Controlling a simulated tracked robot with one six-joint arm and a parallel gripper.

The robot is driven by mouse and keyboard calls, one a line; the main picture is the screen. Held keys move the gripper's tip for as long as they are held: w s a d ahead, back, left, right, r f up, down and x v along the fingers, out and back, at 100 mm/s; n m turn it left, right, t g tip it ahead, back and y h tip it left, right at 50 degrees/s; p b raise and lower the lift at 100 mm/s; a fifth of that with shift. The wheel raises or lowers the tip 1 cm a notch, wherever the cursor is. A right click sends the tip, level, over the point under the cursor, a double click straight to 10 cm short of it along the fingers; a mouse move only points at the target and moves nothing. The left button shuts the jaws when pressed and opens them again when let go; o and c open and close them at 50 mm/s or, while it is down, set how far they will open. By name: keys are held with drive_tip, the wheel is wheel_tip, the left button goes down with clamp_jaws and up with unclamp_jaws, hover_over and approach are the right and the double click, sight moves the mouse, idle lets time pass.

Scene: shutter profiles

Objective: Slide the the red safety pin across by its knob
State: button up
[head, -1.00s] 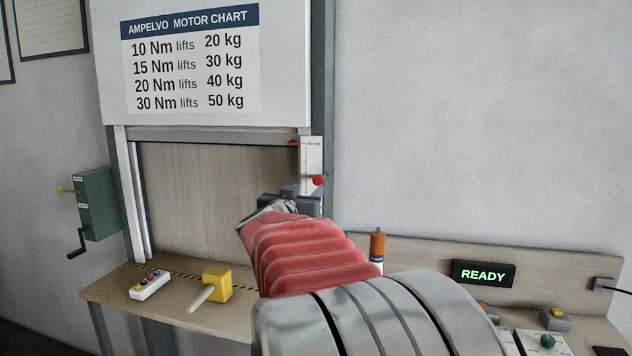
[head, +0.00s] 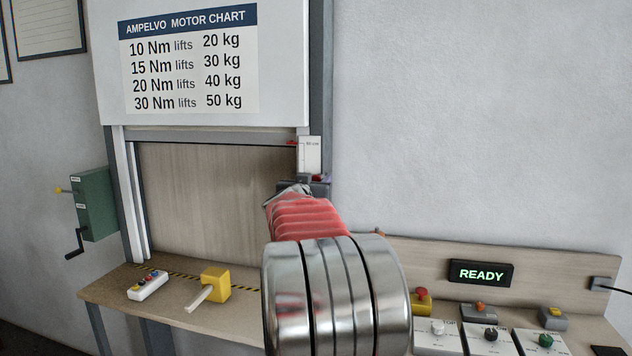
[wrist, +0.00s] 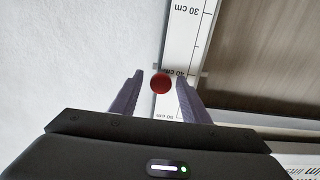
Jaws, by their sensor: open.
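The red knob of the safety pin (wrist: 160,84) shows in the wrist view between the two fingertips of my gripper (wrist: 160,76). The fingers are apart, one on each side, with a visible gap to the knob. How far the knob lies beyond the tips is hard to tell. In the head view my gripper (head: 304,186) is at the right post of the shutter frame, just below the height scale (head: 310,153). Only a small bit of red shows there above the gripper; the pin's shaft is hidden.
The wooden shutter panel (head: 205,200) is left of my gripper. A yellow mallet (head: 214,284) and a small button box (head: 148,285) lie on the bench. A READY display (head: 481,272) and several buttons stand at right. The green crank box (head: 97,204) hangs at left.

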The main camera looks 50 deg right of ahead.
drive_tip(key=shift+w+d, duration=0.15)
drive_tip(key=shift+d, duration=0.1)
drive_tip(key=shift+c, duration=0.3)
clamp_jaws()
